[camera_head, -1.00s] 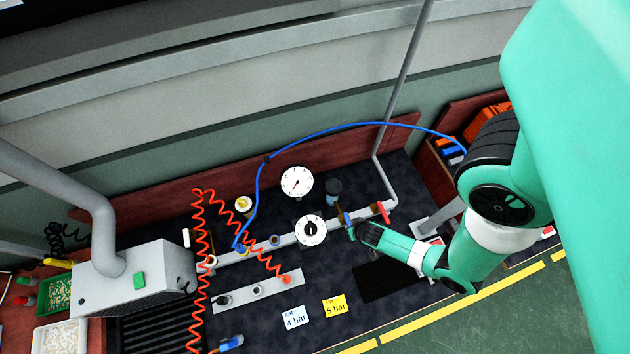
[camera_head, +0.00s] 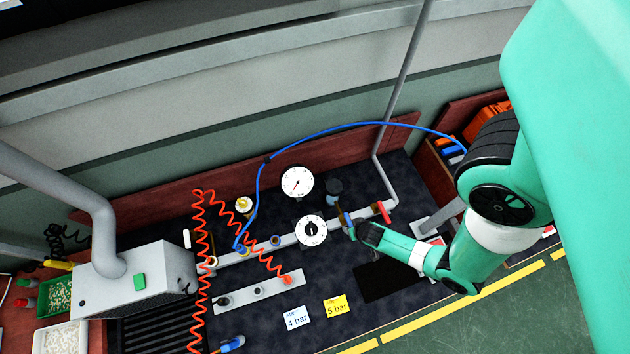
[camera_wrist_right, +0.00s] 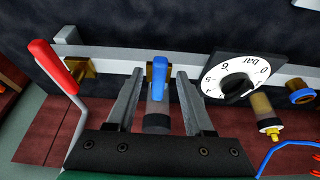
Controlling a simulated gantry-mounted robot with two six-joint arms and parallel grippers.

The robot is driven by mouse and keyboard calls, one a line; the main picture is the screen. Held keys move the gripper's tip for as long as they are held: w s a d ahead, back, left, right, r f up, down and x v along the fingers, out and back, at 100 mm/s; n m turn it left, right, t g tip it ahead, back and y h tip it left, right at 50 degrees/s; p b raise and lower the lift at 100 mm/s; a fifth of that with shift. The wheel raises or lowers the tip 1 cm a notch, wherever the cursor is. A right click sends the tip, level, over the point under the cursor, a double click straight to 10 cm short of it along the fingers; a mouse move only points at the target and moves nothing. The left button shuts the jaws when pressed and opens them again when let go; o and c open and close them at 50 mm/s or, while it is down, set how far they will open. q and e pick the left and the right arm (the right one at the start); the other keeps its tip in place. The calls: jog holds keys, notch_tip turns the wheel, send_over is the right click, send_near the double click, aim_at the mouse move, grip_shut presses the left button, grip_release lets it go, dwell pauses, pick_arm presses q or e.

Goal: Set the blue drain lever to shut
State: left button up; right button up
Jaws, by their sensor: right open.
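The blue drain lever (camera_wrist_right: 159,76) is between the two fingers of my right gripper (camera_wrist_right: 160,92) in the right wrist view, with a visible gap on each side. The lever's handle runs crosswise to the grey rail, above a cloudy cylindrical body (camera_wrist_right: 157,110). The right gripper is open and empty. In the head view the blue lever (camera_head: 347,219) is a small strip at the rail, right of the dial, and my right gripper (camera_head: 352,232) is right at it, partly covering that area. My left gripper is not in view.
A red lever (camera_wrist_right: 52,66) stands close on the left in the wrist view. The white dial (camera_wrist_right: 238,80) is close on the right. A grey rail (camera_head: 287,240) carries these parts. Red coiled hoses (camera_head: 200,255) and a blue hose (camera_head: 340,127) cross the bench.

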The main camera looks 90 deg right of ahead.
jog(key=p+v, duration=0.6)
jog(key=v, duration=0.5)
jog(key=shift+a+r+p, duration=0.2)
jog(key=shift+r+p, duration=0.05)
jog(key=shift+p, duration=0.1)
jog(key=shift+s+f, duration=0.1)
